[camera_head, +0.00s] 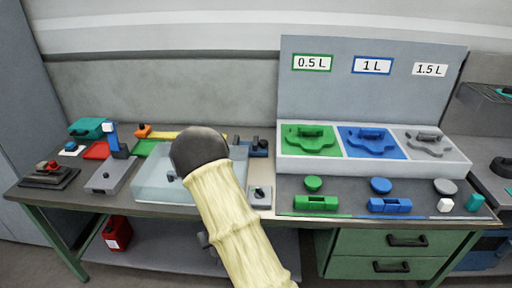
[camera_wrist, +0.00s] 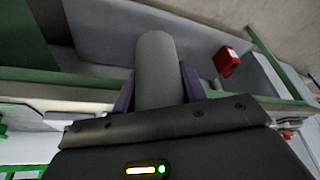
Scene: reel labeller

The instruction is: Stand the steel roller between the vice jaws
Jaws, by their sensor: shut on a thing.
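A plain grey cylinder, the steel roller (camera_wrist: 156,55), stands out from my gripper (camera_wrist: 158,88) in the wrist view. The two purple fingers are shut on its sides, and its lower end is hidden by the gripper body. In the head view my pale arm and its dark rounded joint cover the middle of the bench, and neither the gripper nor the roller can be made out. Dark blue blocks (camera_head: 259,148) show just right of that joint at the back of the bench. I cannot tell whether they are the vice, and no jaws are clearly visible.
A pale translucent box (camera_head: 152,184) and a grey block (camera_head: 108,178) stand left of my arm. A tool panel (camera_head: 371,155) with green, blue and grey sections stands right. A red can (camera_head: 117,233) sits on the lower shelf and shows in the wrist view (camera_wrist: 228,61).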

